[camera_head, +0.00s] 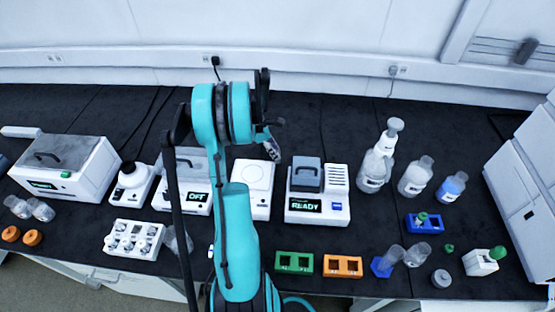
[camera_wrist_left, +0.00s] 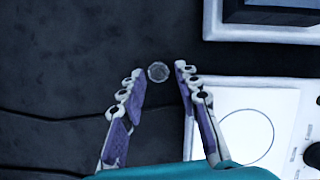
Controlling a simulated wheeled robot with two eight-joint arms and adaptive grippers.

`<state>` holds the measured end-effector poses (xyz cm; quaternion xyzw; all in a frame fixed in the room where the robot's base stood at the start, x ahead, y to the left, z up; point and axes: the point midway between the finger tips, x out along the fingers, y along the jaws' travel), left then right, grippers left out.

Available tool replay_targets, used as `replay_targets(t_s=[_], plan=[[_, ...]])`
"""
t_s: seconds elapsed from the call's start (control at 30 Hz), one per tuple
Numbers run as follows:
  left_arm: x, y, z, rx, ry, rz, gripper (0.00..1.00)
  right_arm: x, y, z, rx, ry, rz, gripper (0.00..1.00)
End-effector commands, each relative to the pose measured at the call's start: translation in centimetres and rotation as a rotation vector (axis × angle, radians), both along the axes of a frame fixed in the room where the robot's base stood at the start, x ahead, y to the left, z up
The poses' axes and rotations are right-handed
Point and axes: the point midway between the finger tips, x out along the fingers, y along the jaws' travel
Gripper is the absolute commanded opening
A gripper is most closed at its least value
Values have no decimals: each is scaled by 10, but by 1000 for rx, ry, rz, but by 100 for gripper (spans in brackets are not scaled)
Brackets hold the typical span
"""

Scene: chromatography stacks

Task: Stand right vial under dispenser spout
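My left gripper (camera_head: 271,146) hangs over the black bench behind the white plate device. In the left wrist view its two fingers (camera_wrist_left: 159,73) stand apart, with a small clear round thing (camera_wrist_left: 158,72) between the tips. It looks like a vial seen end-on; a gap shows on each side, and I cannot tell its height. A bottle with a white pump head (camera_head: 377,168) stands at the right back; I cannot make out its spout. A clear vial (camera_head: 392,255) leans at a small blue block, with another clear vessel (camera_head: 418,253) beside it. My right gripper is not in view.
The white plate device (camera_head: 253,172) stands between the OFF device (camera_head: 184,203) and the READY device (camera_head: 317,212). Green (camera_head: 294,271) and orange (camera_head: 343,274) blocks lie at the front. Two more bottles (camera_head: 415,178) (camera_head: 452,187) stand right. Bare bench lies behind the devices.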

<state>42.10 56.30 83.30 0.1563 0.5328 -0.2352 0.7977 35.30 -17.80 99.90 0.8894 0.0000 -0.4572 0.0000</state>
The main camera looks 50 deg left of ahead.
Motion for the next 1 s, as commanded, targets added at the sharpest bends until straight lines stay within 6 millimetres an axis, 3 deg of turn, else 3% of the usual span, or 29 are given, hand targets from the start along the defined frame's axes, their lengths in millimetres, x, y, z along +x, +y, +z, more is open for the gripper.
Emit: replay_targets(t_s=[0.1,0.23,0.43,0.53,0.57,0.87,1.0], plan=[[8,-4,-23,1,-1,-4,32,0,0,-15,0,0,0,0],[13,-6,-34,1,-1,-1,32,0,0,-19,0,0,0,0],[13,-7,-33,1,-1,-1,32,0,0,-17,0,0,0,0],[13,-7,-33,1,-1,-1,8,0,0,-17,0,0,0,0],[13,-7,-33,1,-1,-1,7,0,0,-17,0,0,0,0],[13,-7,-33,1,-1,-1,4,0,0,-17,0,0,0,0],[13,-7,-21,1,-1,-1,4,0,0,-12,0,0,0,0]])
